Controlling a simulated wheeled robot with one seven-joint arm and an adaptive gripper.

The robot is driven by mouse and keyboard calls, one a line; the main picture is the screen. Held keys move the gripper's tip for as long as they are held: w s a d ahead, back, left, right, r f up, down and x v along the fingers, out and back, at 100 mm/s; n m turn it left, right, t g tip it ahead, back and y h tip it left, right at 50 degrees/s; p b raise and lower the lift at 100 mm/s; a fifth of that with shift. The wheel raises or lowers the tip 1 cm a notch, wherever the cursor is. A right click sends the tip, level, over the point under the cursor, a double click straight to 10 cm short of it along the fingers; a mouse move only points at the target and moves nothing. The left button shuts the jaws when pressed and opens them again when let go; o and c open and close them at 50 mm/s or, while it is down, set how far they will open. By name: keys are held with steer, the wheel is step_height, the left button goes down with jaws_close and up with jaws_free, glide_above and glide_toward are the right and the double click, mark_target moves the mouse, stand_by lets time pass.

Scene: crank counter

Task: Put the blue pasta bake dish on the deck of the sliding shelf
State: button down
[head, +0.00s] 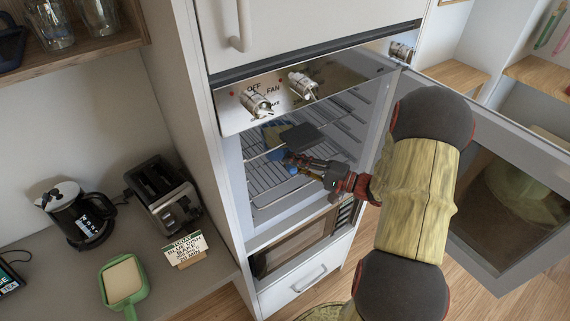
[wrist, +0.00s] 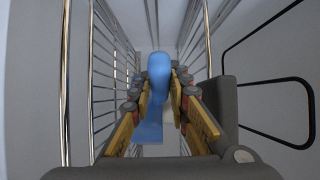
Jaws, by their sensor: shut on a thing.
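My gripper (head: 297,166) reaches into the open oven and is shut on the blue handle of the blue pasta bake dish (head: 275,153). The dish shows in part, with a yellowish top, beyond the gripper and over the wire rack. In the wrist view, the rounded blue handle (wrist: 160,72) sits between the fingers (wrist: 160,92), with more blue below it. Whether the dish rests on the rack or is raised I cannot tell. The wire rack (head: 266,182) has bare bars in front; whether it is the sliding shelf is unclear. A dark flat thing (head: 302,137) is close beside the dish.
The oven door (head: 510,170) stands open at the right, beside my arm. A knob panel (head: 300,92) overhangs the opening. Another appliance (head: 298,245) is below.

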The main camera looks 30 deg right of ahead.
mark_target(272, 159)
steer(key=w, duration=0.4)
steer(key=shift+r, duration=0.1)
steer(key=shift+f+b, duration=0.35)
steer(key=shift+f, duration=1.45)
steer(key=shift+f, duration=0.1)
steer(key=c, duration=1.7)
jaws_free()
steer(key=shift+a, duration=0.1)
